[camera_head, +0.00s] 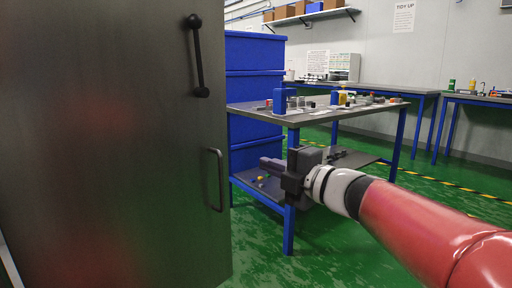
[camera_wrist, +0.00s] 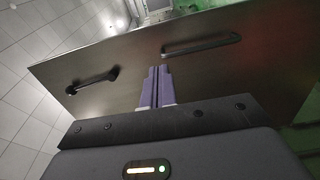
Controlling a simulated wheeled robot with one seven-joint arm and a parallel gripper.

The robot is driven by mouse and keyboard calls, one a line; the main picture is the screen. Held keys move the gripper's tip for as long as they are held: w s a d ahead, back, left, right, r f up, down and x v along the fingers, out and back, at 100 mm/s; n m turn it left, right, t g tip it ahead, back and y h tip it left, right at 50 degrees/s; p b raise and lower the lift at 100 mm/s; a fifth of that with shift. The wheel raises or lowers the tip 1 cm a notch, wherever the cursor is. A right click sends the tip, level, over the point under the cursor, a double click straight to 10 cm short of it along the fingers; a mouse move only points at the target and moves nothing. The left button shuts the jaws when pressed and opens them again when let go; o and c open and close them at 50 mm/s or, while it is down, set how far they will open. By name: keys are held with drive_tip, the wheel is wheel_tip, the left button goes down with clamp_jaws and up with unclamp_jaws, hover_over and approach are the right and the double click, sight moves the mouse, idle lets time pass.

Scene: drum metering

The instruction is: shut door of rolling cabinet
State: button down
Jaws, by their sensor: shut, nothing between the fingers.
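The cabinet door (camera_head: 110,150) is a large dark grey metal panel filling the left of the head view. It has a black lever handle (camera_head: 197,55) near the top and a slim bar handle (camera_head: 216,180) lower down by its right edge. In the wrist view the door (camera_wrist: 135,55) spans the picture, with the lever handle (camera_wrist: 92,80) at left and the bar handle (camera_wrist: 202,44) at right. My gripper (camera_head: 264,163) is shut and empty, right of the door's edge in the head view. Its purple fingers (camera_wrist: 158,70) point at the door between the handles; contact cannot be told.
A blue-legged workbench (camera_head: 300,112) with small parts stands behind my gripper. Blue drawers or bins (camera_head: 254,90) stand beyond the door. More benches (camera_head: 478,98) line the back wall. Green floor (camera_head: 350,240) is open below my arm.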

drive_tip(key=shift+n+g, duration=0.3)
drive_tip(key=shift+n, duration=0.1)
drive_tip(key=shift+x, duration=7.15)
drive_tip(key=shift+s+a, duration=0.1)
drive_tip(key=shift+s, duration=0.05)
